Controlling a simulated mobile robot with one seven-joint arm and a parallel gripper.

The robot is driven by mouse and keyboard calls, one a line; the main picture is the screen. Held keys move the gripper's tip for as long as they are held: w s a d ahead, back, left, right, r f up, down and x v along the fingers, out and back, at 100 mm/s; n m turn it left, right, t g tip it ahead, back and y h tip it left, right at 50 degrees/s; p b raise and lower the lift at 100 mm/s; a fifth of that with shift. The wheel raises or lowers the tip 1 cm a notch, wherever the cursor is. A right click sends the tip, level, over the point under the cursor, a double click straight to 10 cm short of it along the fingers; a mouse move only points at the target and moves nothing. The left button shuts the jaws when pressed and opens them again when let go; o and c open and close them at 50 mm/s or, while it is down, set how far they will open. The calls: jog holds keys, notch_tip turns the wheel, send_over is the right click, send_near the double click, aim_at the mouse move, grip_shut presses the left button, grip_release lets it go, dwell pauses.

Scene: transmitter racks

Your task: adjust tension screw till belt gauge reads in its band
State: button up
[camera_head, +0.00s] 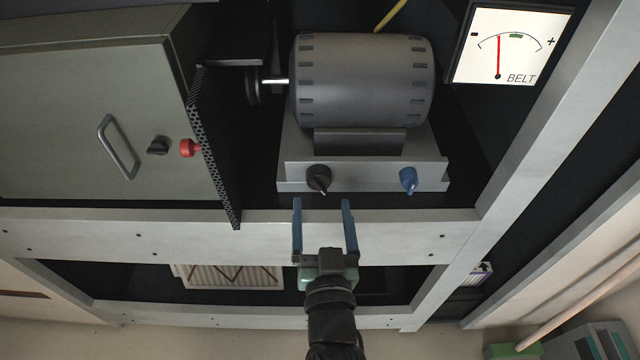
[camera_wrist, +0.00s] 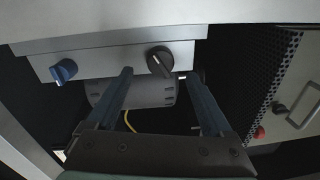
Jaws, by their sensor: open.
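The belt gauge (camera_head: 510,45) is a white dial marked BELT at the upper right. Its red needle points nearly straight up, left of the short green band, on the minus side. A black knob (camera_head: 318,178) and a blue knob (camera_head: 408,180) sit on the front plate below the grey motor (camera_head: 362,80); I cannot tell for certain which one is the tension screw. My gripper (camera_head: 323,202) is open and empty, just short of the black knob. In the wrist view the black knob (camera_wrist: 160,61) appears between the fingertips (camera_wrist: 159,74), and the blue knob (camera_wrist: 64,71) is to the left.
A perforated black guard (camera_head: 215,150) stands left of the motor. Beyond it is a grey cabinet (camera_head: 90,110) with a handle, a black knob and a red knob (camera_head: 189,148). A pale frame rail (camera_head: 110,235) crosses below the front plate; an upright (camera_head: 550,120) rises at the right.

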aim_at(319, 189)
jog(key=shift+w+a, duration=0.2)
jog(key=shift+w, duration=2.45)
grip_shut()
jog(key=shift+m, duration=0.3)
jog(key=m, duration=0.3)
jog(key=shift+m, duration=2.6)
